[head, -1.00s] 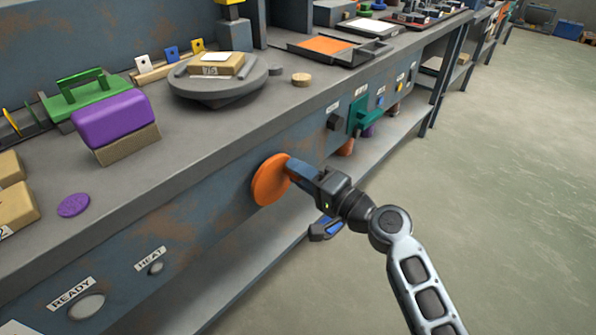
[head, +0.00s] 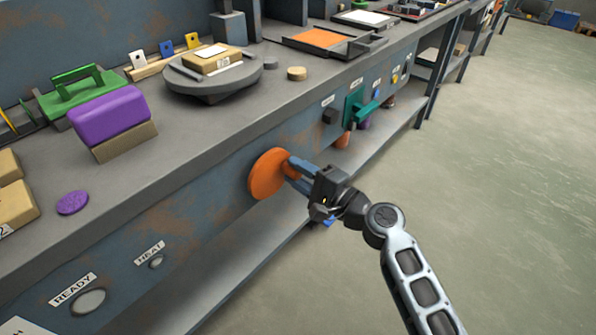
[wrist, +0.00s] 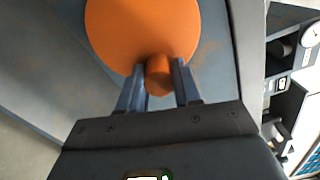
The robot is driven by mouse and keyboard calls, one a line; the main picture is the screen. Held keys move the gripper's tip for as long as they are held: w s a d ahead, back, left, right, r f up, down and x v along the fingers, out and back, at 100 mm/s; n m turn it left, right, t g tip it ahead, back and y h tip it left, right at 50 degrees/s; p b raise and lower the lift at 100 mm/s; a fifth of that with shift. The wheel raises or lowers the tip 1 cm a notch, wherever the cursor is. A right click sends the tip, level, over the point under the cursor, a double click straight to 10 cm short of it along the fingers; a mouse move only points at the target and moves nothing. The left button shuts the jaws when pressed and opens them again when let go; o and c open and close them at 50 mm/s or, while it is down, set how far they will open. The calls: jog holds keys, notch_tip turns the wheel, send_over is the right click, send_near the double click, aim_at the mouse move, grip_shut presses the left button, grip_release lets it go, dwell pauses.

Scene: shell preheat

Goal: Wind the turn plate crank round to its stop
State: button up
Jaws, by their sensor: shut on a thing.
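The turn plate crank is an orange disc (head: 266,174) on the bench's front panel, with a short orange knob on its face. In the wrist view the disc (wrist: 150,30) fills the top middle and the knob (wrist: 160,74) sits between my two fingers, near the disc's lower edge. My gripper (head: 293,172) is shut on the knob, on the disc's right side in the head view. The grey round turn plate (head: 213,84) lies on the bench top above, carrying a tan block with a white label (head: 212,58).
A purple block (head: 110,113) and green-handled piece (head: 80,88) stand on the bench to the left. READY and HEAT labels mark the panel at lower left. The floor at right is clear.

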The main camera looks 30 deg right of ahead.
jog(key=shift+f, duration=0.1)
jog(key=o, duration=1)
jog(key=shift+o, duration=0.2)
jog(key=shift+s, duration=0.1)
jog(key=v, duration=0.7)
jog(key=shift+s, duration=0.3)
jog(key=shift+d, duration=0.1)
